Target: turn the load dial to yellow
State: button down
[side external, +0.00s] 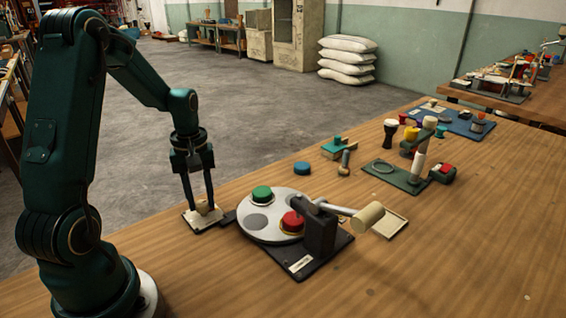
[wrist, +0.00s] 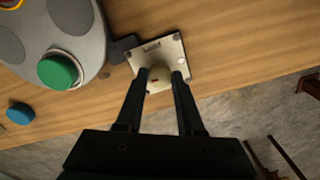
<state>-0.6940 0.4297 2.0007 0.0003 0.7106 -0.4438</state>
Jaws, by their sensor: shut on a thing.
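The load dial is a small tan knob (side external: 203,206) on a square cream plate (side external: 203,225) at the table's edge, left of the grey turntable. In the wrist view the knob (wrist: 159,72) stands in the middle of the plate (wrist: 171,44), and a small red mark shows on or beside it. My gripper (side external: 201,208) points down, with its two fingers shut on the knob's sides; the fingertips also show in the wrist view (wrist: 161,78). The fingers hide part of the knob. I cannot make out a yellow mark or which colour the dial points to.
The round grey turntable (side external: 262,222) carries a green-topped drum (side external: 262,194) and a red-topped one (side external: 292,222), beside a dark press with a tan-headed lever (side external: 367,219). A blue disc (side external: 302,168) lies behind. More fixtures stand farther right. The front table is clear.

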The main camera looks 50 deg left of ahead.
aim_at(201, 203)
jog(key=shift+n, duration=0.4)
jog(key=c, duration=0.5)
grip_release()
jog(key=shift+r, duration=0.1)
jog(key=shift+r, duration=2.5)
